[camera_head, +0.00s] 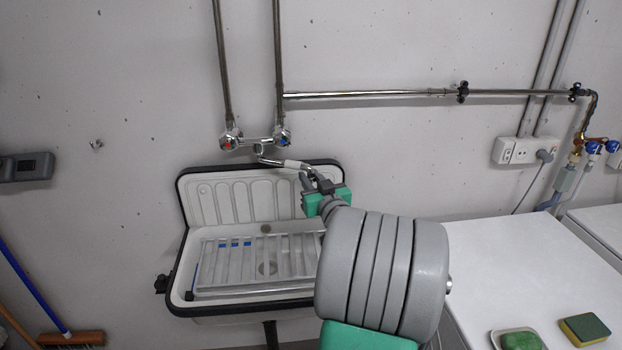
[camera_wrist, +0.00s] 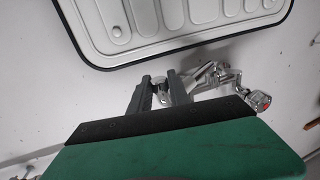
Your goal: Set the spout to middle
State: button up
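The chrome spout (camera_head: 284,163) comes out of the wall faucet (camera_head: 256,143) and is swung to the right, over the sink's right back corner. My gripper (camera_head: 314,182) is at the spout's free end. In the wrist view the two grey fingers of my gripper (camera_wrist: 160,92) stand apart. The spout's end (camera_wrist: 159,84) shows in the gap between them. I cannot tell whether either finger touches it. Part of the spout is hidden behind one finger. The white sink (camera_head: 190,270) has a dark rim and stands below the faucet.
A metal rack (camera_head: 245,262) lies across the sink basin. My arm covers the sink's right side. A white worktop (camera_head: 510,265) on the right holds a green soap (camera_head: 521,341) and a sponge (camera_head: 584,328). Pipes (camera_head: 370,95) run along the wall above.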

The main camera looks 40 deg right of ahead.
grip_shut()
dwell(0.9)
